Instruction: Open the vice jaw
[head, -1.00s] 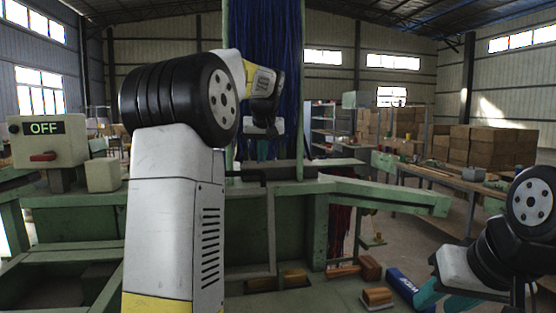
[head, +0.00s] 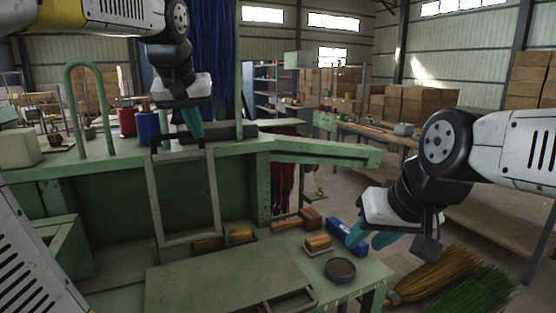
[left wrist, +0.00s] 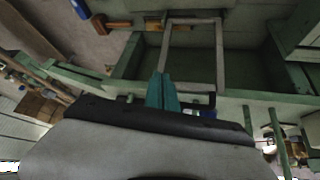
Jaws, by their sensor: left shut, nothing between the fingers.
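A grey rectangular frame (head: 153,205) hangs on the front of the green machine (head: 290,150); it also shows in the left wrist view (left wrist: 220,60). A dark bar (head: 235,131) lies across the machine top by the frame's upper end. I cannot tell for certain which part is the vice jaw. My left gripper (head: 195,130) points down at the dark bar and frame top, its teal fingers together and empty. In the left wrist view the fingers (left wrist: 162,92) overlap the frame's end; contact cannot be told. My right gripper (head: 372,238) hangs at the right, teal fingers apart and empty.
A wooden mallet (head: 298,220), a blue box (head: 348,236) and a round dark tin (head: 340,269) are around the front bench (head: 230,280). Brooms (head: 440,277) lie at lower right. Red and blue cups (head: 127,122) and a green hoop (head: 67,100) stand at left.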

